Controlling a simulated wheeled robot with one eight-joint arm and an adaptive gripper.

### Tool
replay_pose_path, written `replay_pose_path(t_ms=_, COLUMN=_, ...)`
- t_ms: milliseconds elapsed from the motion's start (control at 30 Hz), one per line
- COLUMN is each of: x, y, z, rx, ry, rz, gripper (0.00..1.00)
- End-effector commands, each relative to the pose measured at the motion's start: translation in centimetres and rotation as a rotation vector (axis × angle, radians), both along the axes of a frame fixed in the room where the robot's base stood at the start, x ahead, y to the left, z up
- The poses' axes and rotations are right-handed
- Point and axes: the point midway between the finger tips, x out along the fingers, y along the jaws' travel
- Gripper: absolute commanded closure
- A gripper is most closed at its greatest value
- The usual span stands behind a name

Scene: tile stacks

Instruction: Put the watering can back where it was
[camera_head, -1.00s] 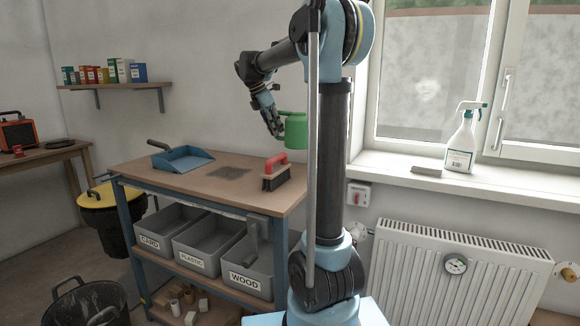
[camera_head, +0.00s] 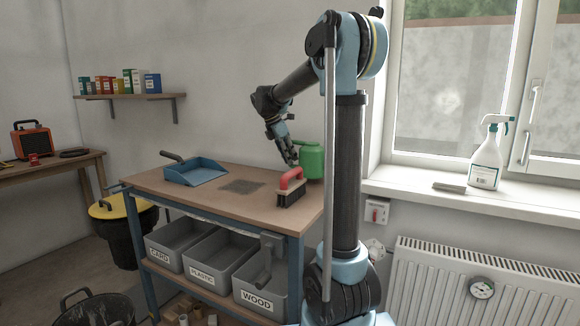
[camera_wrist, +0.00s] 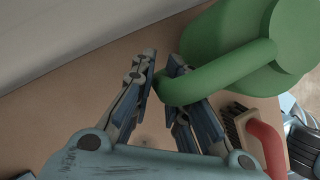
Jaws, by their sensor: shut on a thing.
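The green watering can (camera_head: 311,161) is at the right end of the workbench top (camera_head: 225,207), behind the red-handled brush (camera_head: 291,188). It looks upright and low over the bench; I cannot tell whether its base touches the top. My gripper (camera_head: 291,160) is at its left side, pointing down. In the wrist view, my gripper (camera_wrist: 163,72) is shut on the green handle of the watering can (camera_wrist: 225,45), with the fingers on either side of it. My arm column hides part of the can's right side in the head view.
A blue dustpan (camera_head: 196,171) lies on the left of the bench, and a dark square patch (camera_head: 242,186) marks its middle. The brush stands close in front of the can. Grey bins (camera_head: 212,252) sit below. A spray bottle (camera_head: 486,155) stands on the windowsill.

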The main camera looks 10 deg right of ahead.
Motion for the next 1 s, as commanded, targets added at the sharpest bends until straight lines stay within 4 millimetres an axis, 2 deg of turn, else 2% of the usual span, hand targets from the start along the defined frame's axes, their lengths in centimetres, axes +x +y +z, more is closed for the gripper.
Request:
replay_pose_path(t_ms=200, x=0.0, y=0.0, z=-2.6, rx=-0.001, ry=0.0, rz=0.001, gripper=1.0)
replay_pose_path(t_ms=433, x=0.0, y=0.0, z=-2.9, rx=-0.001, ry=0.0, rz=0.0, gripper=1.0)
replay_pose_path(t_ms=467, x=0.0, y=0.0, z=-3.0, rx=0.0, ry=0.0, rz=0.0, gripper=0.83)
replay_pose_path(t_ms=533, x=0.0, y=0.0, z=-3.0, rx=0.0, ry=0.0, rz=0.0, gripper=0.67)
replay_pose_path(t_ms=567, x=0.0, y=0.0, z=-2.9, rx=0.0, ry=0.0, rz=0.0, gripper=0.64)
replay_pose_path(t_ms=867, x=0.0, y=0.0, z=-2.9, rx=0.0, ry=0.0, rz=0.0, gripper=0.64)
replay_pose_path(t_ms=1000, x=-0.1, y=0.3, z=-2.3, rx=0.0, ry=0.0, rz=0.0, gripper=0.64)
